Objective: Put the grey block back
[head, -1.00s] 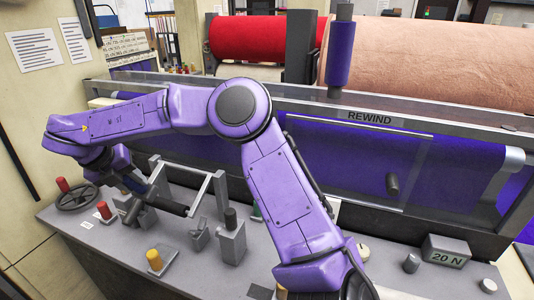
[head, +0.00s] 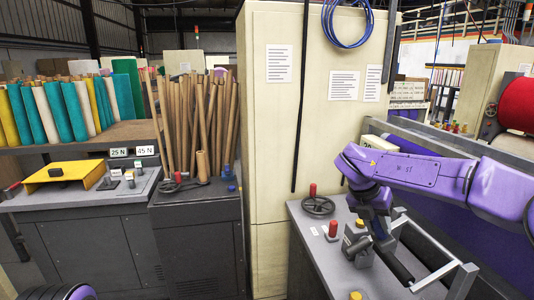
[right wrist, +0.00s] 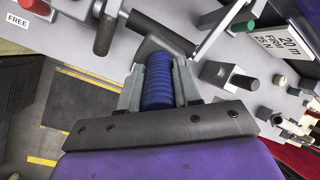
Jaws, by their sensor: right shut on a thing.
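My right gripper (right wrist: 158,75) is shut on a blue ribbed cylindrical grip (right wrist: 158,88), just short of a dark grey crosswise bar (right wrist: 165,32) in the right wrist view. In the head view the right gripper (head: 376,212) is over the right-hand grey bench, beside a grey tilted piece (head: 356,244); its fingers are mostly hidden by the wrist. Small grey pieces (head: 130,179) stand on the left bench below the 25 N and 45 N labels (head: 132,152). I cannot tell which piece is the grey block. My left gripper is out of view.
A black handwheel (head: 318,206) and red-topped knob (head: 333,230) stand left of the right gripper. A grey tube frame (head: 430,245) stands right of it. A tall cream cabinet (head: 275,150) separates the benches.

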